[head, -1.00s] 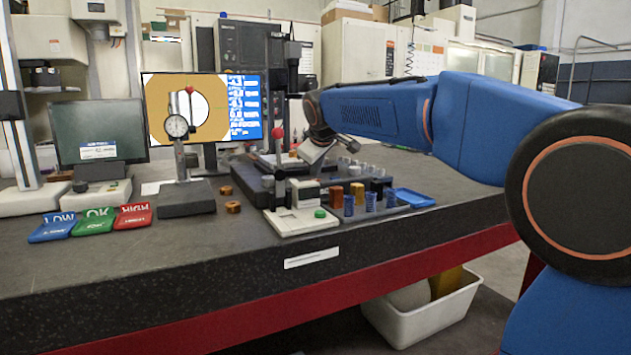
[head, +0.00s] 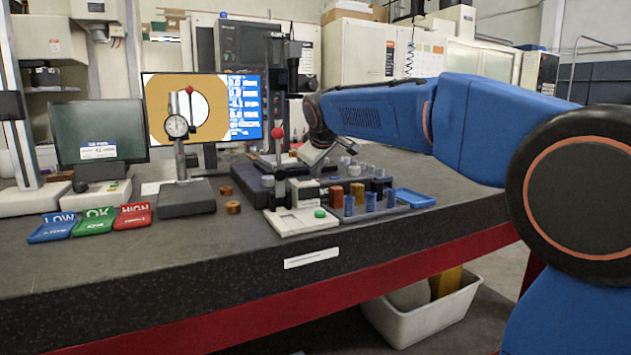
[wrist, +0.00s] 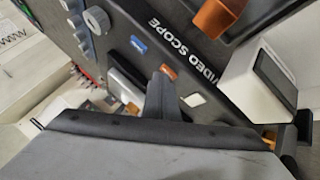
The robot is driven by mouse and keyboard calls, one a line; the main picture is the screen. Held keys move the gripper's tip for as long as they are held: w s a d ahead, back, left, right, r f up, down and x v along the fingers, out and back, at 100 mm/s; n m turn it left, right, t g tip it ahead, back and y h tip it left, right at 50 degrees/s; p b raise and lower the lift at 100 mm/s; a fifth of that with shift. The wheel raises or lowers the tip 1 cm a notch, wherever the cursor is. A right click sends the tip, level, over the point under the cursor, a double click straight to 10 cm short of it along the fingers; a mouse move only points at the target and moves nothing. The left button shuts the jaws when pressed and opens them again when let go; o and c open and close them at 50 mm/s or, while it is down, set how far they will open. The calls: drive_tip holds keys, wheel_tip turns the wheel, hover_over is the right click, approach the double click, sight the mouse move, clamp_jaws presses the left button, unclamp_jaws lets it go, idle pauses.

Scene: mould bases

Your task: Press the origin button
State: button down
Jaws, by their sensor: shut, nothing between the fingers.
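My gripper (wrist: 160,96) shows in the wrist view as a dark, narrow shut finger tip over the dark panel marked VIDEO SCOPE (wrist: 183,52). Small blue (wrist: 138,45), orange (wrist: 168,72) and white (wrist: 195,99) buttons sit in a row on that panel. The finger tip appears close to the orange one; contact cannot be told. No label reading origin is legible. In the head view my wrist reaches down over the back of the bench fixtures, and the fingertips are hidden there. A green round button (head: 320,213) sits on a pale box at the bench front.
Red-knobbed stands (head: 277,132) and a dial gauge (head: 177,126) rise left of my arm. LOW, OK and HIGH trays (head: 97,222) lie at left. In the wrist view a white box with a dark screen (wrist: 262,80) is at right, an orange part (wrist: 217,17) above.

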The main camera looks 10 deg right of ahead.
drive_tip(key=shift+r, duration=0.7)
drive_tip(key=shift+r, duration=2.5)
